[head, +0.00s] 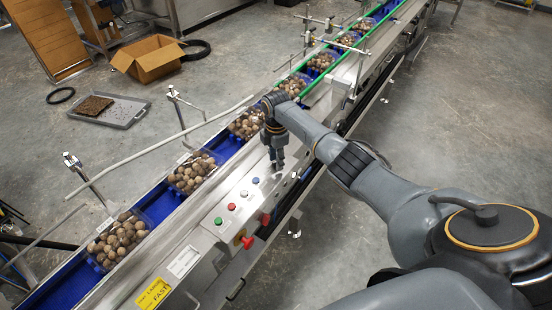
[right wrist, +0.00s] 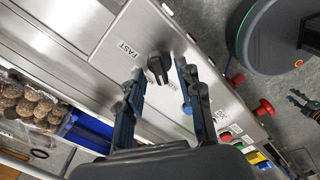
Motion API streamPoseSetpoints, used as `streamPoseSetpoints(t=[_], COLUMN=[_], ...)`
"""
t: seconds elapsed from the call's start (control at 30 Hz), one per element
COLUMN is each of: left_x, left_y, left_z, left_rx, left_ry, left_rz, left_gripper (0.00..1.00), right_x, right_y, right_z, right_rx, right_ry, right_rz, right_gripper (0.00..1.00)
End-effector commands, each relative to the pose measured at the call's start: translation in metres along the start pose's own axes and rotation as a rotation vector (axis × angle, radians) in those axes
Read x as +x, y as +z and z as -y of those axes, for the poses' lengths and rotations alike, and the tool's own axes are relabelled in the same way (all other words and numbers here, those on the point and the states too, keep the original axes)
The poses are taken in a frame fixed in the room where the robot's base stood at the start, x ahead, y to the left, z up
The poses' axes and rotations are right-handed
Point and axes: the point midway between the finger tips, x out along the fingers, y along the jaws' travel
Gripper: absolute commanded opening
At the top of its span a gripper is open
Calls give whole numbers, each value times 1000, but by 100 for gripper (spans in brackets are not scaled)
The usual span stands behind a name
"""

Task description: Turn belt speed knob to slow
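The black knob (right wrist: 158,68) stands on the steel control panel, seen in the right wrist view. A label reading FAST (right wrist: 130,48) is beside it; another label is partly covered by a finger. My right gripper (right wrist: 160,76) is open, with one finger on each side of the knob and visible room between. I cannot tell whether a fingertip touches it. In the head view my right gripper (head: 276,166) points down over the panel (head: 207,223) and hides the knob's area. A dark shape at the right wrist view's right edge may be my left gripper (right wrist: 298,104); its state is unclear.
The blue conveyor belt (head: 50,291) carries several clear clamshells (head: 190,172) of brown round items behind the panel. Coloured buttons (head: 231,206) and a red emergency stop (head: 245,241) sit on the panel. A cardboard box (head: 148,60) and grey tray (head: 118,112) lie on the floor beyond.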

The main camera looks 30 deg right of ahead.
Motion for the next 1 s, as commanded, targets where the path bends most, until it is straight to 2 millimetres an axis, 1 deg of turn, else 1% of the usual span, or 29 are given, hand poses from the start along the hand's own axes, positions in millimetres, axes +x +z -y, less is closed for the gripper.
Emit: streamPoseSetpoints(t=[0.17, 0.4, 0.5, 0.6, 0.77, 1.0], left_x=[0, 0, 0, 0, 0, 0], left_y=[-1, -2, -2, -2, -2, -2], left_z=[-1, -1, -2, -2, -2, -2], left_rx=[0, 0, 0, 0, 0, 0], left_ry=[1, 2, 2, 2, 2, 2], left_rz=[-1, -2, -2, -2, -2, -2], left_gripper=[36, 36, 36, 36, 36, 36], right_x=[-22, -74, -93, -107, -118, -119], right_y=[0, 0, 0, 0, 0, -1], right_z=[-1, -1, -1, -1, -1, 0], right_rx=[-1, -1, -1, -1, 0, 0], right_ry=[4, 6, 5, 4, 1, 1], right_rz=[0, 1, 0, -1, -1, -1], right_gripper=[36, 36, 36, 36, 36, 36])
